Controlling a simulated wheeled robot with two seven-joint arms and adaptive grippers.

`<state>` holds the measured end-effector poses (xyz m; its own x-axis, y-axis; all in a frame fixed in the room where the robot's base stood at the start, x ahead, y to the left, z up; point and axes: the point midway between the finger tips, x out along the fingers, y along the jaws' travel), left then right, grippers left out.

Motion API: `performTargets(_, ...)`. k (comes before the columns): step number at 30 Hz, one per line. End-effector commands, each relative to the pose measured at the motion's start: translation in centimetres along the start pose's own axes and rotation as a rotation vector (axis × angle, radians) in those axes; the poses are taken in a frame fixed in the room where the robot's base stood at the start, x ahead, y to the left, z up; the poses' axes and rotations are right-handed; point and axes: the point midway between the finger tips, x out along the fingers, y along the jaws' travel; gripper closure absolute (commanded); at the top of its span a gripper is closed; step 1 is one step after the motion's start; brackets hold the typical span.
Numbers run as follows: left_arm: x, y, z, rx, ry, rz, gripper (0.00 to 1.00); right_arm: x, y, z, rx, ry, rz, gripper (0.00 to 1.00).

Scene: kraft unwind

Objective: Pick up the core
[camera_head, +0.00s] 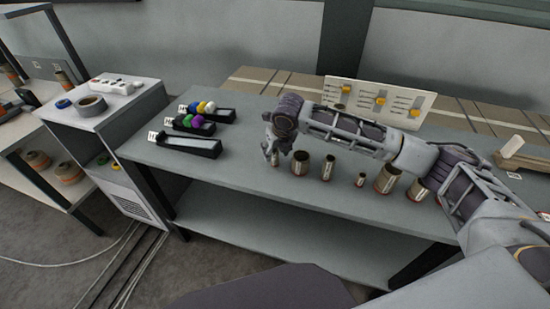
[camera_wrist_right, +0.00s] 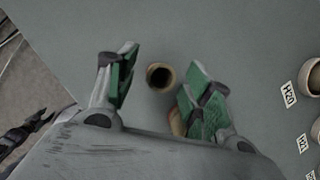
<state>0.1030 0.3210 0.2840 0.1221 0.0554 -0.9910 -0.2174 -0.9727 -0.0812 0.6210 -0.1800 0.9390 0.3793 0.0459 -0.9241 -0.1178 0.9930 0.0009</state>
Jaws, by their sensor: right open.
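A small brown hollow core (camera_wrist_right: 160,77) stands on the grey table, seen from above in the right wrist view. It shows in the head view (camera_head: 275,160) just below my right gripper (camera_head: 270,150). In the wrist view the right gripper (camera_wrist_right: 160,88) is open, its green-padded fingers either side of the core with gaps. Whether the fingertips are down at the core's height I cannot tell. Part of another tan piece (camera_wrist_right: 177,122) shows beside the right-hand finger, mostly hidden by it. My left gripper is not in view.
A wider core (camera_head: 300,162) stands close to the right of the gripper, with several more in a row beyond it. A tool board (camera_head: 376,103) stands behind. The table between trays and cores is clear.

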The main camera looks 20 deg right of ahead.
Motion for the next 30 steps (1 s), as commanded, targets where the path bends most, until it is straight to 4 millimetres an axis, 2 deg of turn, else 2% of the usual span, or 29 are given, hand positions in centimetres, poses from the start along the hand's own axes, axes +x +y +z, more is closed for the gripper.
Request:
performTargets(6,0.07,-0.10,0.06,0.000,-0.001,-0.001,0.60,1.44,-0.08,0.00,0.001,-0.001,-0.001,0.49)
performTargets(20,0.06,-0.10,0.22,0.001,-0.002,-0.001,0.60,1.47,-0.08,0.01,0.000,-0.001,-0.001,0.49)
performTargets(28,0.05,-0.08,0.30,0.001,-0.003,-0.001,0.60,1.46,-0.08,0.01,0.000,-0.001,-0.001,0.84)
performTargets(30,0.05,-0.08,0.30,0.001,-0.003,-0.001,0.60,1.46,-0.08,0.01,0.000,-0.001,-0.001,0.87)
